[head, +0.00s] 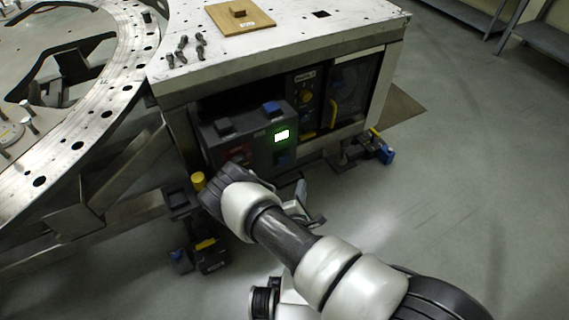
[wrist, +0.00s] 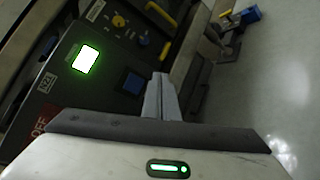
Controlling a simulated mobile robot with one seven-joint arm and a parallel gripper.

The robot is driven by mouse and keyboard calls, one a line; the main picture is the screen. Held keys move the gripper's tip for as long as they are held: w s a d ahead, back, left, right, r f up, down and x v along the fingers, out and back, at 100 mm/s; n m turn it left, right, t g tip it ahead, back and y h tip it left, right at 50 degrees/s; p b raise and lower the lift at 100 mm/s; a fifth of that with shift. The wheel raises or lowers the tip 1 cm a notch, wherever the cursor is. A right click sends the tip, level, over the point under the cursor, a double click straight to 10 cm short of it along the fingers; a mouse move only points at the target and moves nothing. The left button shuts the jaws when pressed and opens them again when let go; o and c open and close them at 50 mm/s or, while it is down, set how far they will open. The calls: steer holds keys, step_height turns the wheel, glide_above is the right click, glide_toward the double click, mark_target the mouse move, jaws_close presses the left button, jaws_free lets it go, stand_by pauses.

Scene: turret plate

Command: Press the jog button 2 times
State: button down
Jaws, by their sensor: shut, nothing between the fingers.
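The control box (head: 240,148) stands under the table edge, with a lit green-white display (head: 282,135) on its front. The display also shows in the wrist view (wrist: 86,60). A dark blue square button (wrist: 133,83) sits beside it on the panel; it shows dimly below the display in the head view (head: 283,158). I cannot read a jog label on it. My gripper (wrist: 160,92) is shut and empty. In the wrist view its fingertips appear just right of the blue button; I see no clear contact. In the head view my arm partly covers the area below the box.
A second panel with a yellow knob (wrist: 119,21) and a yellow handle (head: 333,112) lies to the box's right. A red OFF marking (wrist: 39,126) shows on the box. The steel table (head: 300,38) overhangs it. Open floor (head: 470,170) lies to the right.

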steer(key=shift+a+f, duration=0.1)
stand_by(0.3)
steer(key=b, duration=0.4)
glide_toward(287, 160)
steer(key=w+d+f, duration=0.2)
steer(key=w, duration=0.1)
steer(key=shift+w+a+r, duration=0.15)
steer(key=shift+w+a, duration=0.1)
steer(key=shift+w, duration=0.6)
steer(key=shift+w, duration=0.1)
stand_by(1.0)
steer(key=shift+w+a, duration=0.25)
steer(key=shift+w+a+b, duration=0.35)
steer(key=shift+w+b, duration=0.2)
stand_by(0.8)
stand_by(0.4)
steer(key=shift+s+d+p, duration=0.6)
steer(key=shift+s+p, duration=0.1)
steer(key=shift+s, duration=0.2)
